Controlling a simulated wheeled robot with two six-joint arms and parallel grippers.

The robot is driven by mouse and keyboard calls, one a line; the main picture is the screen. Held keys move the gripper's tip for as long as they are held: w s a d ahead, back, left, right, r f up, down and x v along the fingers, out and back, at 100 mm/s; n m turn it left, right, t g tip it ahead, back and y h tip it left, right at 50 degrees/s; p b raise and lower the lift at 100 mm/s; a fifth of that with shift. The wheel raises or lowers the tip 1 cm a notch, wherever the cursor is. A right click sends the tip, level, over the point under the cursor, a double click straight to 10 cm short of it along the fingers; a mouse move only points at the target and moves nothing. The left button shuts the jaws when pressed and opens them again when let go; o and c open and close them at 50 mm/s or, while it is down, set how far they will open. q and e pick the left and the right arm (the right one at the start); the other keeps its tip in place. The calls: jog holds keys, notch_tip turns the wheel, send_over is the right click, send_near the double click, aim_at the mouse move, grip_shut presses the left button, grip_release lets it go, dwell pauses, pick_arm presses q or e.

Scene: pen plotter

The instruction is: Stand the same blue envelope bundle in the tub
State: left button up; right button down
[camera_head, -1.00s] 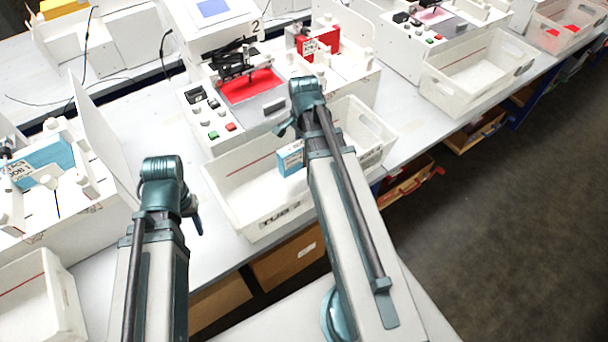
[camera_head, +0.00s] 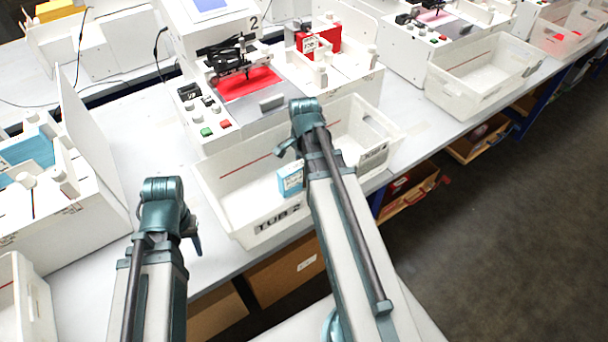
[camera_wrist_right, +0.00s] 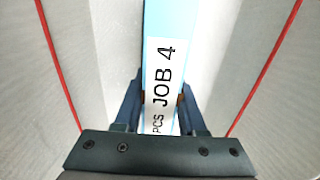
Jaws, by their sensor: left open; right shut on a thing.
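The blue envelope bundle (camera_head: 290,181) has a white label and is inside the white tub (camera_head: 232,208) marked TUB 2, near its front wall. In the right wrist view the bundle (camera_wrist_right: 163,60) reads JOB 4 and stands between the fingers of my right gripper (camera_wrist_right: 160,100), which is shut on it. The tub's pale walls with red lines (camera_wrist_right: 262,75) rise on both sides. Whether the bundle touches the tub floor cannot be told. In the head view my right arm hides part of the tub and most of that gripper. My left gripper (camera_head: 196,240) is open and empty, left of the tub.
Machine 2 with a red pad (camera_head: 245,82) stands behind the tub, and a red box (camera_head: 318,40) sits beside it. Another white tub (camera_head: 480,75) stands at the right. A blue stack (camera_head: 28,150) lies in the left machine. Bare table shows left of the tub.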

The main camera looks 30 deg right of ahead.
pick_arm(q)
jog(key=shift+r, duration=0.1)
jog(key=shift+f, duration=0.25)
pick_arm(e)
jog(key=shift+f, duration=0.2)
jog(key=shift+c, duration=2.4)
grip_release()
jog(key=shift+r, duration=0.1)
pick_arm(q)
jog(key=shift+r, duration=0.2)
pick_arm(e)
jog(key=shift+r, duration=0.15)
pick_arm(q)
notch_tip(320, 180, up, 12)
jog(key=p, duration=1.2)
pick_arm(e)
notch_tip(320, 180, up, 12)
jog(key=shift+r, duration=0.1)
